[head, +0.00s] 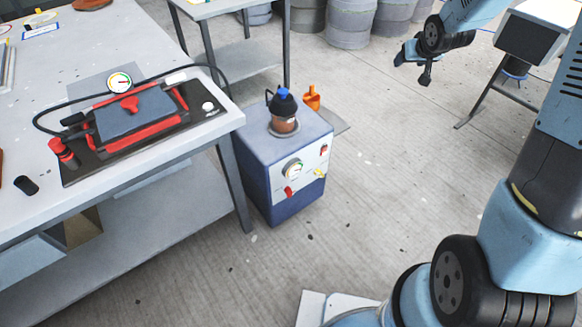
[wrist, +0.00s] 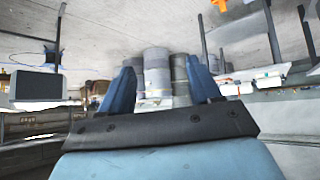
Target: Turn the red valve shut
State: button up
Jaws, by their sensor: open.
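A small red valve handle (head: 288,191) is on the front of the blue-and-grey cabinet (head: 265,196), below a round dial gauge (head: 292,168). A yellow handle (head: 320,172) is to its right. On the table, a red-capped fitting (head: 65,152) stands at the left corner of a black plate, and a red knob (head: 130,104) sits on the dark blue mould lid. My gripper (head: 412,66) is high at the upper right, well away from all of these and holding nothing. In the wrist view its blue fingers (wrist: 162,78) stand apart, with only far drums between them.
The table (head: 60,65) fills the left, with a black hose (head: 95,97) and a table gauge (head: 120,82). A jar (head: 285,124) and an orange object (head: 312,98) are at the cabinet's top and back. Grey drums (head: 350,25) stand behind. The floor right of the cabinet is clear.

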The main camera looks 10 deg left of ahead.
jog(key=w+a+f+n+y, duration=0.1)
jog(key=w+a+f+y, duration=0.2)
jog(key=f, duration=0.6)
jog(key=w+a+f, duration=0.2)
jog(key=a+f, duration=0.3)
jog(key=f, duration=0.3)
jog(key=g+y, duration=0.3)
jog(key=y, duration=0.6)
send_near(292, 194)
jog(key=x, duration=1)
jog(key=shift+w+f, duration=0.25)
jog(key=shift+f, duration=0.25)
jog(key=shift+c, duration=0.3)
